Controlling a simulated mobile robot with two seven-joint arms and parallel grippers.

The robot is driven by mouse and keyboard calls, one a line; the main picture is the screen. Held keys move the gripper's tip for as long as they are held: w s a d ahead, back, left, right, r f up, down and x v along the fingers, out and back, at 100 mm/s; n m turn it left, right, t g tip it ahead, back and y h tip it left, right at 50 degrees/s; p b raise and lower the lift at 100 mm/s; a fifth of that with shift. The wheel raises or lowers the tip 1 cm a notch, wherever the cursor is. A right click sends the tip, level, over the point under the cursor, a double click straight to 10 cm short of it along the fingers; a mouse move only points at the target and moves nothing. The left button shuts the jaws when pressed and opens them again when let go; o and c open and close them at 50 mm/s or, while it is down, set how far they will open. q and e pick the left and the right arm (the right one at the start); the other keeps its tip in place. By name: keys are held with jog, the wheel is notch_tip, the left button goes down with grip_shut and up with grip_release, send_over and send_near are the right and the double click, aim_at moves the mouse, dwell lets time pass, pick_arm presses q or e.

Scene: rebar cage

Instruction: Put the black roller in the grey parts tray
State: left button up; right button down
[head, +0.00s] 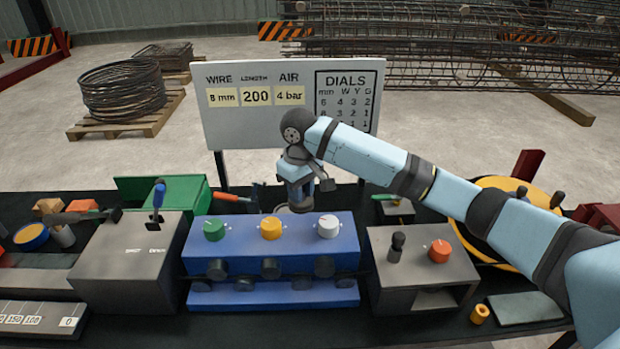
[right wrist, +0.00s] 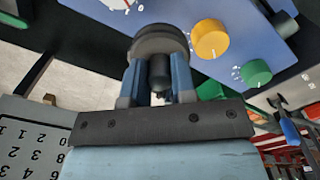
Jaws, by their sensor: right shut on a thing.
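My right gripper (head: 298,190) hangs above the back edge of the blue machine (head: 270,240), near its white dial. It is shut on the black roller (right wrist: 160,42). In the right wrist view the roller's dark round end sticks out beyond the two blue fingers, with its shaft between them. In the head view the roller is small and partly hidden by the gripper. A flat grey piece (head: 525,308) lies at the right front of the table; it looks like the grey parts tray, though I cannot make out a rim. My left gripper is not in view.
Several black rollers (head: 271,268) line the blue machine's front. A yellow ring piece (head: 480,314) sits beside the grey piece. A sign board (head: 290,100) stands behind.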

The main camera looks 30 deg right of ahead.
jog(key=s+a+f+m, duration=0.1)
jog(key=s+a+f, duration=0.1)
jog(key=s+a, duration=0.5)
jog(key=s+a+f+m, duration=0.2)
jog(key=s+a, duration=0.4)
jog(key=a, duration=0.8)
jog(key=shift+s+a, duration=0.35)
jog(key=shift+d+f, duration=0.1)
jog(key=shift+d, duration=0.1)
